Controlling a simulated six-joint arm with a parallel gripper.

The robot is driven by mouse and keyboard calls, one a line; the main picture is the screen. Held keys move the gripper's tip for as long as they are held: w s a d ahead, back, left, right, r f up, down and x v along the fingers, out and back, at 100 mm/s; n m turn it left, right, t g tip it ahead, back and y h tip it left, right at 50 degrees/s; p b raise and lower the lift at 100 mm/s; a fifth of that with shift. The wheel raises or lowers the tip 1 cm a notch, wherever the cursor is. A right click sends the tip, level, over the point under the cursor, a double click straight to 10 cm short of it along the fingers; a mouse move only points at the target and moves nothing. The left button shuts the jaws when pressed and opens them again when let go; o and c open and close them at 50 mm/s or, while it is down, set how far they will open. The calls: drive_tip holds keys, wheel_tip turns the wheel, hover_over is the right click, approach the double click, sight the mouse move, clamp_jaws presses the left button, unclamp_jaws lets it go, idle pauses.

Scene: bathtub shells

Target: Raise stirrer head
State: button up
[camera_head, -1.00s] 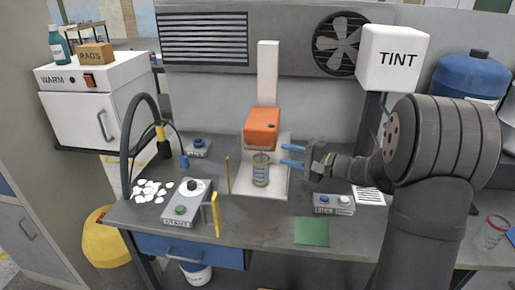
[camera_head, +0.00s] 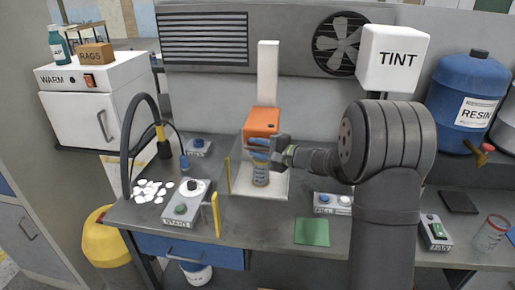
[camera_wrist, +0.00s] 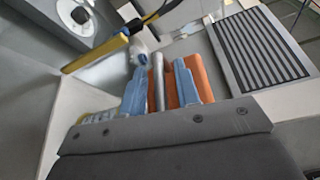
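The orange stirrer head (camera_head: 262,120) sits low on its white column (camera_head: 268,75), above a metal can (camera_head: 260,176) on the white base. A pale bar crosses the front of the head; it shows in the wrist view (camera_wrist: 158,80) with the orange head behind it. My gripper (camera_head: 256,147) is at the front of the head, just above the can. In the wrist view its blue fingers (camera_wrist: 160,90) stand on either side of the bar, with narrow gaps showing, so it looks open. The can's top is partly hidden by my gripper.
Yellow posts (camera_head: 228,175) stand left of the stirrer. A grey control box with a dial (camera_head: 187,200) and white chips (camera_head: 150,190) lie farther left. A small two-button box (camera_head: 333,203) and a green pad (camera_head: 312,231) are to the right.

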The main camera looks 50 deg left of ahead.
clamp_jaws()
wheel_tip(320, 180, up, 13)
drive_tip(key=shift+o, duration=0.6)
unclamp_jaws()
drive_tip(key=shift+r, duration=0.1)
drive_tip(key=shift+o, duration=0.2)
drive_tip(key=shift+d, duration=0.1)
drive_tip(key=v, duration=1.7)
drive_tip(key=shift+w+d, duration=0.1)
